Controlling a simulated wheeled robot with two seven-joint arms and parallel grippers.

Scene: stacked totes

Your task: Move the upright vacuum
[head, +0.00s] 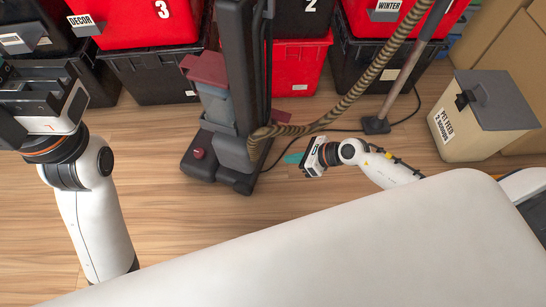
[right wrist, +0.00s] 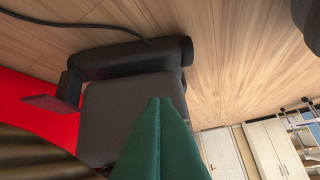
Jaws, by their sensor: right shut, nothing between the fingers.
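The upright vacuum (head: 245,75) stands on the wood floor in front of the totes in the head view, with a dark base (head: 216,160) and a brown ribbed hose (head: 340,100) running up to the right. My right gripper (head: 294,158) is low over the floor, just right of the base, apart from it and empty. Its green fingers (right wrist: 160,142) are together in the right wrist view, before a dark grey block (right wrist: 130,110) with a black cylinder; I cannot tell which vacuum part this is. My left gripper (head: 12,95) is at the left edge, its fingertips unclear.
Red and black totes (head: 150,65) line the back. A wand (head: 415,60) with a small floor foot (head: 375,125) and a black cord are to the right. A beige pet feed bin (head: 470,140) stands at far right. Floor left of the vacuum is clear.

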